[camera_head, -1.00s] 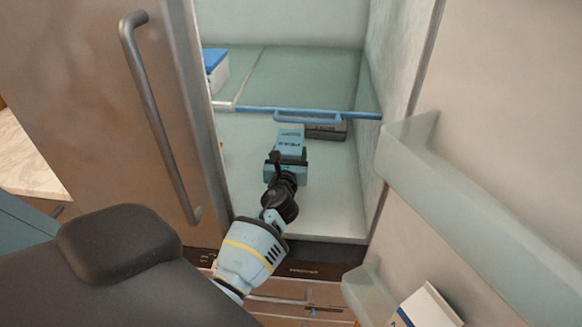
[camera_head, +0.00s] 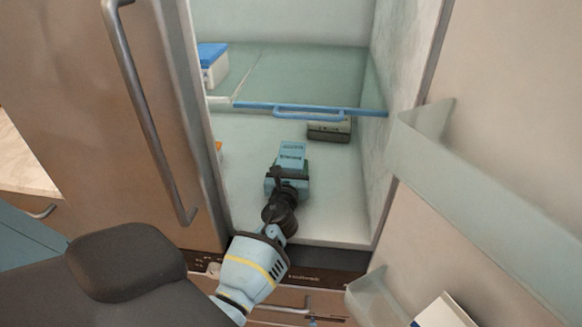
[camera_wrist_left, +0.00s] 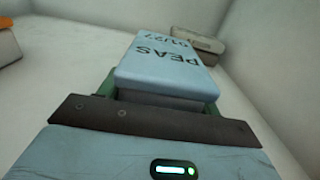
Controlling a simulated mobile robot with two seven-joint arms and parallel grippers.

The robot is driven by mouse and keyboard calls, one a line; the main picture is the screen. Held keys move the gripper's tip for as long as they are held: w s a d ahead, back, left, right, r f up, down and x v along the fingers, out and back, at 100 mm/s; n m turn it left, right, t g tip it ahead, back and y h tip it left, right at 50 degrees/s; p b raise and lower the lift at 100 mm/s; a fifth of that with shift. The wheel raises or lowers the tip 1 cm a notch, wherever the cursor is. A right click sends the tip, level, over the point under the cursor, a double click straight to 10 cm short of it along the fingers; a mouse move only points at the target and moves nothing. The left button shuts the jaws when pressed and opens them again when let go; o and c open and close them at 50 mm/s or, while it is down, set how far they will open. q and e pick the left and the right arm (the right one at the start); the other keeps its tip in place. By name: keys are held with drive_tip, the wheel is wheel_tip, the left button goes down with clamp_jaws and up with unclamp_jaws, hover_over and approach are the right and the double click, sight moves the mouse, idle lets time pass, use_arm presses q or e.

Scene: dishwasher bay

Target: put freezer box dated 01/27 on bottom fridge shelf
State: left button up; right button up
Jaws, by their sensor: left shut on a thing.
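The light blue freezer box, marked PEAS 01/27 (camera_wrist_left: 165,62), is in my left gripper (camera_wrist_left: 155,105), its lettered top facing up. In the head view the box (camera_head: 291,157) is inside the fridge, over the white bottom shelf (camera_head: 340,205), in front of the glass shelf's blue edge. My left gripper (camera_head: 287,178) is shut on its near end. Whether the box's underside touches the bottom shelf cannot be told. My right gripper is not in view.
A grey-green box (camera_head: 329,131) sits farther back on the bottom shelf, right of the held box. A blue-lidded white box (camera_head: 213,65) is on the glass shelf (camera_head: 300,75). An orange-topped item (camera_wrist_left: 8,42) is at left. The bottom shelf's front right is clear.

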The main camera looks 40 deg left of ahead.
use_arm(q)
drive_tip(key=o, duration=1.4)
drive_tip(key=shift+c, duration=0.2)
drive_tip(key=shift+r, duration=0.25)
drive_tip(key=p+v, duration=0.1)
drive_tip(key=v, duration=1.1)
drive_tip(key=shift+s+f, duration=0.1)
drive_tip(key=shift+f, duration=0.05)
